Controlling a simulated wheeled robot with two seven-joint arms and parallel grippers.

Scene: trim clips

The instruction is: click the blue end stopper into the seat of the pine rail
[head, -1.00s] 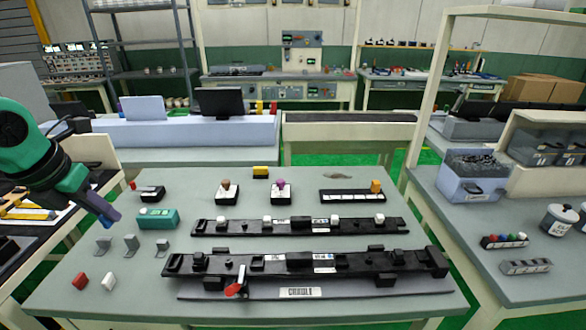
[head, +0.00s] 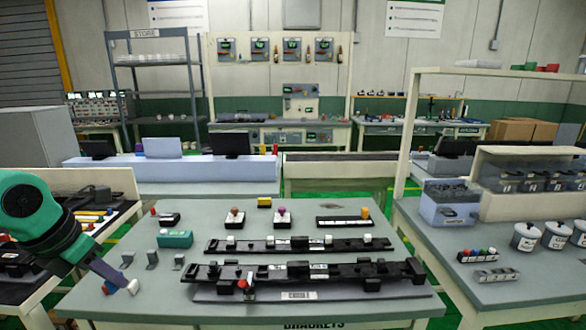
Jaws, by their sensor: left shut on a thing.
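My left gripper (head: 122,283) comes in from the left, tilted down over the table's front left corner. It is shut on a small blue piece, the blue end stopper (head: 108,288), which is partly hidden by the fingers. No pine-coloured rail shows. A long black rail (head: 340,271) with raised blocks lies on a dark base labelled CRADLE, right of the gripper and well apart from it. A second black rail (head: 298,245) with white blocks lies behind it. I cannot tell which is the pine rail, and its seat is too small to make out. My right gripper is out of view.
A white block (head: 133,287) lies beside the left gripper. A red-tipped lever (head: 245,283) stands at the front rail's near side. Small fixtures line the table's back. A side table stands right.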

